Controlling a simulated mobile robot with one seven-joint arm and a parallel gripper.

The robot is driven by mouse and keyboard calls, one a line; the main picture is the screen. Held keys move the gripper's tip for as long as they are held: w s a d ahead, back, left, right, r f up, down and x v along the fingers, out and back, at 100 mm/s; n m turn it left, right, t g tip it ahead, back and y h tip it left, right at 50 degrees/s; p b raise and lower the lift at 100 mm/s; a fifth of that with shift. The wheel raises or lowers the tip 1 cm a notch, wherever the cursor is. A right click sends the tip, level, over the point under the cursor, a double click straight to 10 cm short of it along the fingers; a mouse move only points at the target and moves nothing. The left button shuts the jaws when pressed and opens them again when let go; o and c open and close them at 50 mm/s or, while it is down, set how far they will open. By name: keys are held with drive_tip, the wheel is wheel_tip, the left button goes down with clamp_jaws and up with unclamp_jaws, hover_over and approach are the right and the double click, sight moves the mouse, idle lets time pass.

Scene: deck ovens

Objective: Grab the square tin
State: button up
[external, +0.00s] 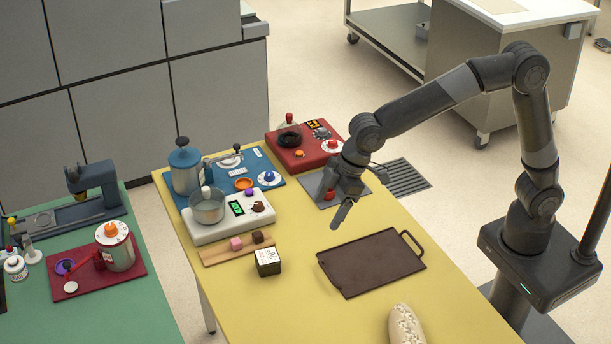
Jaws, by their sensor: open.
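A small square tin (268,268), dark-sided with a white marked top, stands on the yellow table beside the front edge of a wooden board. My gripper (338,203) is open, above the table to the right of and behind the tin, clear of it. Its fingers point down, and nothing shows between them that I can make out for certain. A small red item (330,193) shows just beside the fingers; I cannot tell whether it is touched.
A brown tray (370,262) with a handle lies right of the tin. The wooden board (215,254) holds a pink and a brown block. A white scale (207,233) with a pot stands behind. A speckled loaf (405,325) lies at the front. Yellow table (250,310) is bare in front of the tin.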

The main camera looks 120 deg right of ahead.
approach(268, 256)
drive_tip(key=shift+m, duration=0.3)
drive_tip(key=x, duration=1)
drive_tip(key=shift+d+f, duration=0.1)
drive_tip(key=shift+f, duration=0.25)
drive_tip(key=shift+c, duration=0.3)
drive_tip(key=c, duration=1.1)
drive_tip(key=shift+w+r, duration=0.1)
drive_tip(key=shift+r, duration=0.05)
